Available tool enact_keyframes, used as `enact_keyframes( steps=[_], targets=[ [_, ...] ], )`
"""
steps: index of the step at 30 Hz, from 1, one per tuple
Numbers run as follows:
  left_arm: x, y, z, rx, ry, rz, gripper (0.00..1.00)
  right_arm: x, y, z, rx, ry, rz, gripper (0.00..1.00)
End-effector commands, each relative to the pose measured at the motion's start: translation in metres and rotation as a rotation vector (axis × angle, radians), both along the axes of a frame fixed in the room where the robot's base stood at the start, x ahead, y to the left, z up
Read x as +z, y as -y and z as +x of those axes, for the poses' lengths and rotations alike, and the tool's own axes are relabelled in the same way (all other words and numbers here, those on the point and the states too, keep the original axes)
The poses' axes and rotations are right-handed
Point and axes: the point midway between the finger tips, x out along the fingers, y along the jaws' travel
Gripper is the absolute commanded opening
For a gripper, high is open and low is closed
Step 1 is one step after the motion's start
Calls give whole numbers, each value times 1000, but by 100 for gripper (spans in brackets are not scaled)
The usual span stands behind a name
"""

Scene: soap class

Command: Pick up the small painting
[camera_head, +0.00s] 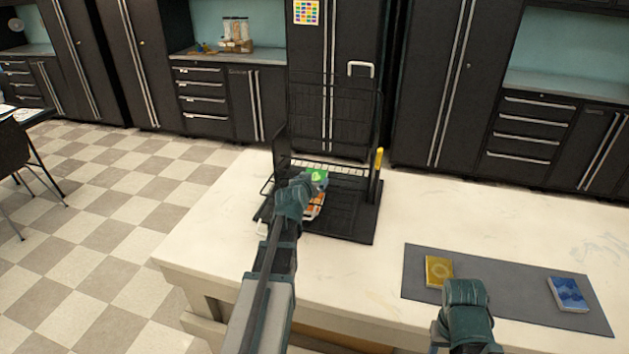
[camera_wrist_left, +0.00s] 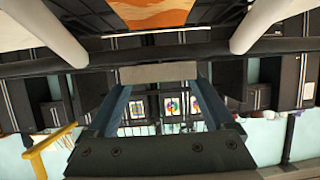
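I cannot tell for certain which flat piece is the small painting. A green piece (camera_head: 317,175) and an orange-and-white piece (camera_head: 314,209) are at the black wire rack (camera_head: 345,222) on the counter. My left gripper (camera_head: 306,184) is at the rack, beside these pieces and partly covering them. An orange surface also shows at the top of the left wrist view (camera_wrist_left: 155,12). Whether the left fingers hold anything is unclear. A yellow panel (camera_head: 438,270) and a blue panel (camera_head: 568,294) lie on a grey mat (camera_head: 507,290). My right gripper (camera_head: 465,289) is by the yellow panel; its fingers are hidden.
The pale counter (camera_head: 210,245) is clear left of the rack and between rack and mat. A yellow upright piece (camera_head: 379,160) stands at the rack's right side. The rack has a tall wire back. Dark cabinets (camera_head: 225,95) stand beyond the checkered floor.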

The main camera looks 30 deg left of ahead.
Motion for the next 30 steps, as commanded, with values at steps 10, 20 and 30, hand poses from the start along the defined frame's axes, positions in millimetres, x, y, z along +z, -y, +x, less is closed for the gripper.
enact_keyframes(
  steps=[10,20,30],
  targets=[
    [0,1,0,-1,-1,-1,33,0,0,0,0,0,0,50],
    [18,4,2,-3,-1,-1,33,19,0,0,0,0,0,50],
    [40,27,-25,-8,-1,0,33,40,0,0,0,0,0,50]
  ],
)
